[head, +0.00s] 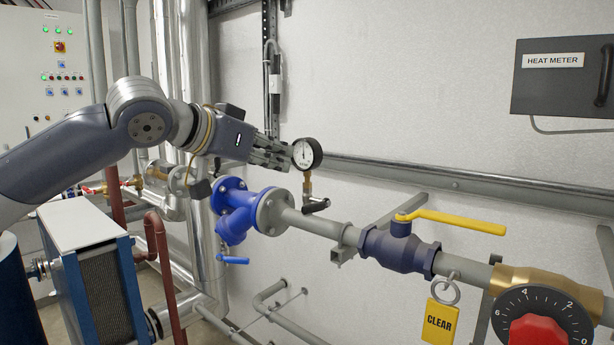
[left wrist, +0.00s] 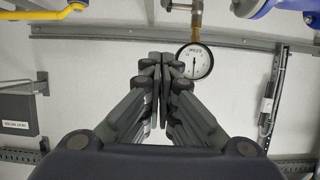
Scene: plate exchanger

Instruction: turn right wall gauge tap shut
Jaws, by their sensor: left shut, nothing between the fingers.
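The wall gauge (head: 307,154) has a white dial in a black rim and stands on a short brass stem above the pipe. Its tap (head: 316,206) sits below the dial, with a dark lever pointing to the right. My left gripper (head: 288,156) is shut and empty, its fingertips close to the left side of the dial; I cannot tell if they touch. In the left wrist view, the picture is upside down: the gauge (left wrist: 195,63) is beside the shut fingertips (left wrist: 163,62), and the tap (left wrist: 181,6) is cut by the top edge. My right gripper is not in view.
A blue strainer (head: 237,209) is below my left gripper. A dark ball valve (head: 398,249) with a yellow lever (head: 455,220) stands to the right. A grey rail (head: 450,182) runs along the wall behind. A heat meter box (head: 560,78) hangs upper right.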

